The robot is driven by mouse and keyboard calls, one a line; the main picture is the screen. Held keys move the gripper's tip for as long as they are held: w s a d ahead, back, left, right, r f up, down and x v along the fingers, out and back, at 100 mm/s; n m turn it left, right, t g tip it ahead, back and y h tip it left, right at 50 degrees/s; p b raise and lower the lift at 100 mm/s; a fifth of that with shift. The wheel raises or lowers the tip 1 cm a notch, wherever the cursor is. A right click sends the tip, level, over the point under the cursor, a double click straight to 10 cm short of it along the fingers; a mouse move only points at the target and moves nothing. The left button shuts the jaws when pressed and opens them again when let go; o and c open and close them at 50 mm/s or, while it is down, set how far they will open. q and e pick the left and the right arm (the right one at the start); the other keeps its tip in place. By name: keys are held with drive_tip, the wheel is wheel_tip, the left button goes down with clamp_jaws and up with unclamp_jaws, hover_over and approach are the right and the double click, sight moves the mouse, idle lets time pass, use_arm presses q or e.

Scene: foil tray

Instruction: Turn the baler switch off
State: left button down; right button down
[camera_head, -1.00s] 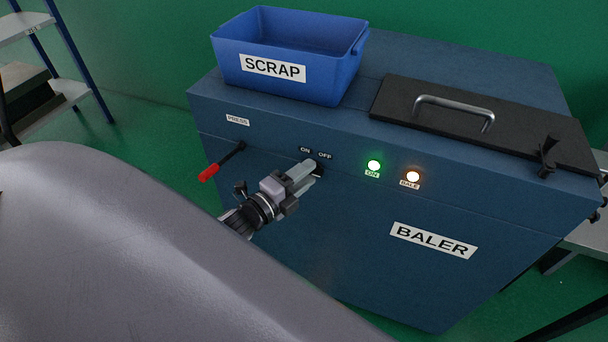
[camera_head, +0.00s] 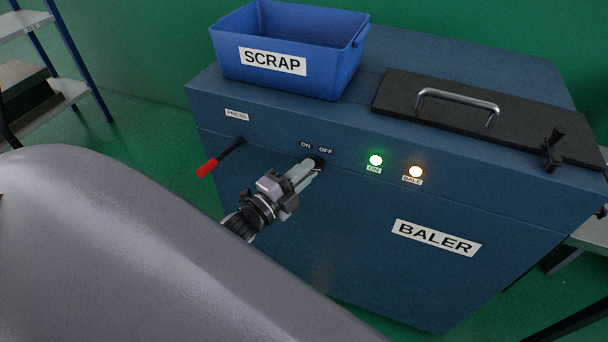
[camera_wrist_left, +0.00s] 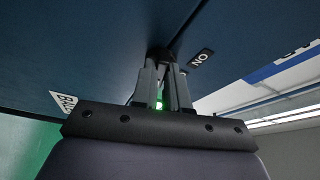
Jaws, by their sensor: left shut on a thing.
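The baler (camera_head: 340,230) is a dark blue cabinet with a switch (camera_head: 318,160) on its front, below ON and OFF labels. My left gripper (camera_head: 312,165) is at the switch with its fingers closed on it. In the left wrist view the fingers (camera_wrist_left: 164,85) meet a dark knob (camera_wrist_left: 160,54) near the ON label (camera_wrist_left: 202,58). The fingers hide most of the switch, so I cannot tell which way it points. The green ON lamp (camera_head: 376,160) is lit. My right gripper is out of view.
A red-handled PRESS lever (camera_head: 207,168) sticks out left of the switch. An amber BALE lamp (camera_head: 415,172) is lit to the right. A blue SCRAP bin (camera_head: 335,80) and a black lid with a handle (camera_head: 480,120) are on top. A shelf (camera_head: 70,92) stands at the left.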

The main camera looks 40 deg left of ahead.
use_arm(q)
drive_tip(key=shift+w+d+f+n+t+y+b, duration=0.1)
drive_tip(key=shift+n+t+y+b, duration=0.4)
drive_tip(key=shift+n, duration=1.25)
drive_tip(key=shift+d+f+n+t+y+b, duration=0.1)
drive_tip(key=shift+n+t+y+b, duration=0.4)
drive_tip(key=shift+n, duration=1.2)
drive_tip(key=shift+w+d+n+t+y+b, duration=0.1)
drive_tip(key=shift+n+t+y+b, duration=0.35)
drive_tip(key=shift+n, duration=1.3)
drive_tip(key=shift+y, duration=0.25)
drive_tip(key=c, duration=1.1)
unclamp_jaws()
drive_tip(key=shift+c, duration=0.2)
drive_tip(key=shift+s, duration=0.1)
drive_tip(key=v, duration=0.7)
drive_tip(key=shift+b, duration=0.3)
